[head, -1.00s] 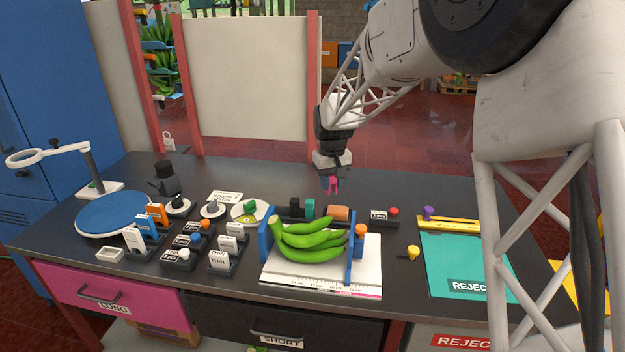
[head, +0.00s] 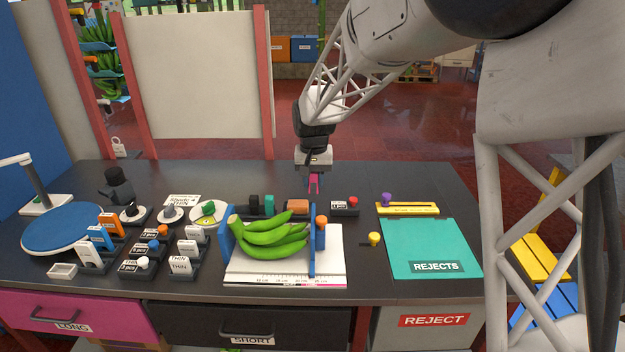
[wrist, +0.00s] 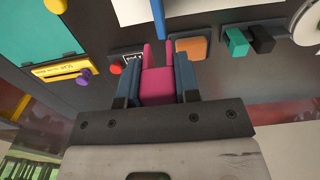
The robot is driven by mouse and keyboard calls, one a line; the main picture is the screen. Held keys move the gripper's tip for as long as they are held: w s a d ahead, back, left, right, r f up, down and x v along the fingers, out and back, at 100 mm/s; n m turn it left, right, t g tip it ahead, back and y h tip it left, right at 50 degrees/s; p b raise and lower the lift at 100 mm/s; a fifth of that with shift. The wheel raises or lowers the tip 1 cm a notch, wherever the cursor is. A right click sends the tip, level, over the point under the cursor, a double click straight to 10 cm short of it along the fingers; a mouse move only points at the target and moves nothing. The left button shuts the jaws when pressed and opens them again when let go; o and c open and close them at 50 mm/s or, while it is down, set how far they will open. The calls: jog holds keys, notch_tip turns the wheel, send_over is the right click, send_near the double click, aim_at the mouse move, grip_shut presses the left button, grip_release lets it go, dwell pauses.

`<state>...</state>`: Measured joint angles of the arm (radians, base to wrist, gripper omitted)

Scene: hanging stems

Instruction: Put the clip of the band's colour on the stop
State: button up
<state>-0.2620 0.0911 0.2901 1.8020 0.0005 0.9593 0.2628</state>
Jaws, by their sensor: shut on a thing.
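My gripper (head: 314,184) is shut on a pink clip (head: 314,188), held in the air behind the measuring board. In the wrist view the pink clip (wrist: 157,85) sits between the two blue-grey fingers, its prongs pointing away from the palm. A black clip (head: 254,201) and a teal clip (head: 269,204) stand behind the board, beside an orange-brown block (head: 297,206). The blue upright stop (head: 312,250) with an orange knob (head: 321,220) stands at the board's right side. Green bananas (head: 268,237) lie left of it. I cannot make out a band on them.
A small box with a red button (head: 352,201) and a yellow strip with a purple knob (head: 387,199) lie to the right. A teal rejects mat (head: 428,240) and yellow knob (head: 374,239) are nearer. Labelled holders crowd the left. The table behind is clear.

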aim_at(313, 207)
jog(key=shift+f, duration=0.1)
jog(key=shift+f, duration=2.15)
jog(key=shift+f, duration=2.15)
jog(key=o, duration=1)
jog(key=shift+c, duration=0.2)
jog(key=shift+r, duration=3.9)
